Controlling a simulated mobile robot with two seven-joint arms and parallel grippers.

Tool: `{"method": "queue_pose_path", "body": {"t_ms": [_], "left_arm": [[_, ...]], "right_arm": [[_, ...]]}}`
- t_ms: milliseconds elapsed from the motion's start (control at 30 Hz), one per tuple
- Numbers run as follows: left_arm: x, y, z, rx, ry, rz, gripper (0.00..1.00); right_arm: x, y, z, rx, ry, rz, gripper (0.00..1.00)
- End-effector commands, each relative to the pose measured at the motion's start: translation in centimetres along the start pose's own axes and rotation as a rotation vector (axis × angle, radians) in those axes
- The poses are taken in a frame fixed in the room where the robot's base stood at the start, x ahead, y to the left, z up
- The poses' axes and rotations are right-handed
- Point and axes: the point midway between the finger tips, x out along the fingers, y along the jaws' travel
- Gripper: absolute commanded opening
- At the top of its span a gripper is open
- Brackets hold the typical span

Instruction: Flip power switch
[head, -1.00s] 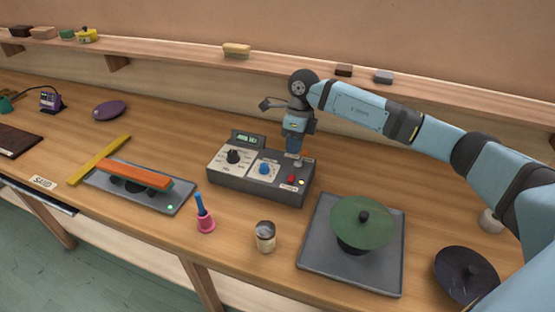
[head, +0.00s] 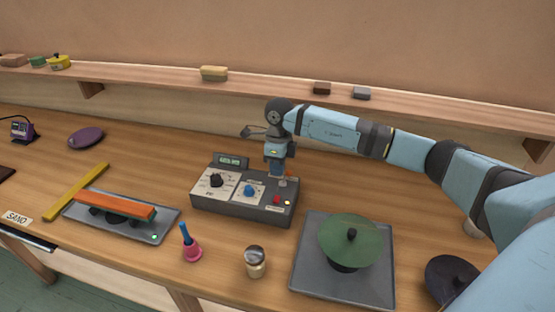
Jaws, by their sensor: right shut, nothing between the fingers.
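The grey control box (head: 231,207) stands on the wooden bench, with a lit display (head: 230,160) on top at its back. Its face carries a black knob (head: 216,180), a blue knob (head: 249,190), a red button (head: 277,199) and a small pale light at the right end. A small metal switch lever seems to stand behind the red button, under my fingers. My right gripper (head: 282,181) points down at the box's right end, shut and empty, its tips at or just above this lever. I cannot tell whether they touch. My left gripper is not in view.
A green cymbal (head: 351,240) sits on a grey tray (head: 312,285) at the right. A jar (head: 255,262) and a pink-and-blue bell (head: 191,246) stand in front of the box. An orange bar (head: 112,206) lies on a tray at left. A shelf (head: 260,86) runs behind.

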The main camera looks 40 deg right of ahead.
Motion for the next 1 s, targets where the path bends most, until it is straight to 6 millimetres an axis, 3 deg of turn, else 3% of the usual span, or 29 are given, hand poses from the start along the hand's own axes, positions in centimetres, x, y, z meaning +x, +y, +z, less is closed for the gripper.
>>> {"method": "queue_pose_path", "body": {"t_ms": [200, 400, 600, 1000], "left_arm": [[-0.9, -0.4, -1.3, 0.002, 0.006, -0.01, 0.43], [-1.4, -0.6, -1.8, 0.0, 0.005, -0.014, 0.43], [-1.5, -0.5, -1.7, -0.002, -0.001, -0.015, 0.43], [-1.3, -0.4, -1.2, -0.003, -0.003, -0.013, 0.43]], "right_arm": [[4.6, 0.1, 0.0, 0.001, 0.003, 0.003, 0.0], [7.7, 0.1, 0.0, 0.0, 0.002, 0.003, 0.0], [9.1, 0.0, 0.0, 0.0, 0.0, 0.0, 0.0], [9.6, 0.0, 0.0, -0.001, 0.001, -0.023, 0.0]]}}
